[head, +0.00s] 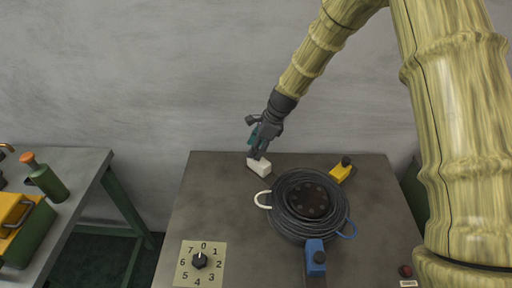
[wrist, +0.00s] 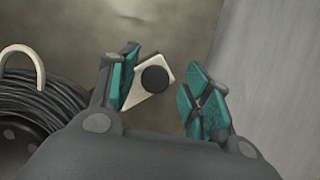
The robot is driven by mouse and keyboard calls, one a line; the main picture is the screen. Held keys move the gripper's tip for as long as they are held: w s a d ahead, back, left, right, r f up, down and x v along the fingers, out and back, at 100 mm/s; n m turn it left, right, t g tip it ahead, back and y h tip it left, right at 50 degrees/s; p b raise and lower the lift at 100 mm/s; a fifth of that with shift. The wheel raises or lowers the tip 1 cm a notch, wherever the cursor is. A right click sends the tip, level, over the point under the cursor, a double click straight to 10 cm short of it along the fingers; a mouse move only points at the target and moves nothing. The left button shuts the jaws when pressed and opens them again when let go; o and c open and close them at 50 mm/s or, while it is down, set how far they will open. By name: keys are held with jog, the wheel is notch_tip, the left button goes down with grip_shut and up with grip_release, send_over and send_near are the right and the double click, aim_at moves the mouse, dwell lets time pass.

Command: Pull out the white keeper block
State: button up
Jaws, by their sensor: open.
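The white keeper block (head: 259,168) sits at the back left of the grey table, beside the black coil (head: 284,222). In the wrist view the white block (wrist: 137,97) carries a round black knob (wrist: 155,79) on top. My gripper (head: 257,153) is directly over the block, pointing down. In the wrist view my gripper (wrist: 162,82) is open, and the knob shows between its two teal-padded fingers, nearer the left one. The left finger covers part of the block. I cannot tell whether the fingertips are level with the knob or above it.
A white loop (head: 262,199) sticks out left of the coil. A numbered dial (head: 200,261) is at front left. A side bench (head: 80,160) stands further left.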

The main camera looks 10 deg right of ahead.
jog(key=v, duration=1.2)
dwell(0.4)
